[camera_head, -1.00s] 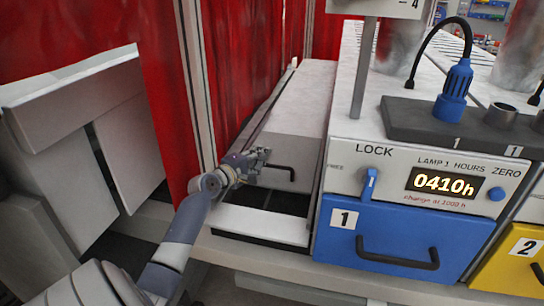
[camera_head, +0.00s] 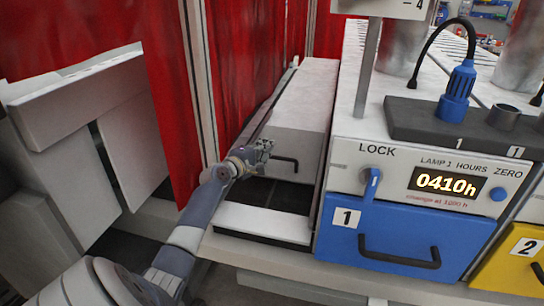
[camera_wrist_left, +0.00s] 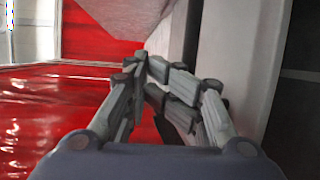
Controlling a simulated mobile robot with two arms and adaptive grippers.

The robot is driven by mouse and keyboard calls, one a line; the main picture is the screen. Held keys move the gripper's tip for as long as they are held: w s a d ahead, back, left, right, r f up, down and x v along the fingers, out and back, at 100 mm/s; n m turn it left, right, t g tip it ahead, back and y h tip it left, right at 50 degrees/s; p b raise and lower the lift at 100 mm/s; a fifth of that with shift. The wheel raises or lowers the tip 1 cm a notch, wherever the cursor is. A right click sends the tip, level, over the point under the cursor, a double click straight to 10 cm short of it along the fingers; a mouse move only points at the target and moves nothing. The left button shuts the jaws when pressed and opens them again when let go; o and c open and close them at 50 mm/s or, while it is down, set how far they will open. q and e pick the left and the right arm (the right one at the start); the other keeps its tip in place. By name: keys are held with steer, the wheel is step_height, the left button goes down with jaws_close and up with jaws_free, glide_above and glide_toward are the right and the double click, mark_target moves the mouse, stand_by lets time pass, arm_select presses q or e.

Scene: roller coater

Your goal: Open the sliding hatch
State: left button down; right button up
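The sliding hatch (camera_head: 300,95) is a long pale grey cover at the left side of the machine, in the head view. A black bar handle (camera_head: 285,160) is on its front face. A dark opening (camera_head: 270,194) shows between this face and the white front strip (camera_head: 262,222), so the hatch stands part open. My left gripper (camera_head: 265,147) is at the hatch's front face, by the handle's left end. In the left wrist view its fingers (camera_wrist_left: 143,75) come together at the tips, with nothing clearly between them. I cannot tell whether they touch the handle. My right gripper is out of view.
Red curtains (camera_head: 235,70) hang close on the left. The lock and lamp-hour panel (camera_head: 345,160) and blue drawer (camera_head: 400,225) marked 1 stand right of the opening. A yellow drawer (camera_head: 500,265) is farther right. A grey metal cabinet (camera_head: 75,105) is at far left.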

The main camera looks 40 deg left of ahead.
arm_select(q)
steer(key=c, duration=1.7)
jaws_free()
steer(key=shift+g+h, duration=0.3)
steer(key=shift+h, duration=0.2)
steer(key=d+f, duration=0.2)
steer(key=f, duration=0.1)
steer(key=shift+w+d, duration=0.2)
steer(key=shift+d, duration=0.2)
steer(key=shift+o, duration=0.2)
steer(key=shift+s+a+r+y, duration=0.15)
steer(key=shift+a+r+y, duration=0.25)
steer(key=shift+a+r, duration=0.6)
steer(key=shift+f, duration=0.1)
steer(key=shift+d+p, duration=0.1)
steer(key=shift+p, duration=0.2)
steer(key=shift+s, duration=0.3)
steer(key=shift+p+v, duration=0.75)
steer(key=shift+v, duration=0.4)
steer(key=shift+s+r+p, duration=0.3)
steer(key=shift+s, duration=0.35)
steer(key=shift+s+r+p, duration=0.25)
steer(key=shift+s+r, duration=0.1)
steer(key=shift+s, duration=0.35)
steer(key=v, duration=0.4)
steer(key=p+v, duration=0.1)
steer(key=v, duration=0.1)
steer(key=shift+a+r, duration=0.1)
steer(key=shift+a, duration=0.2)
steer(key=shift+w, duration=0.1)
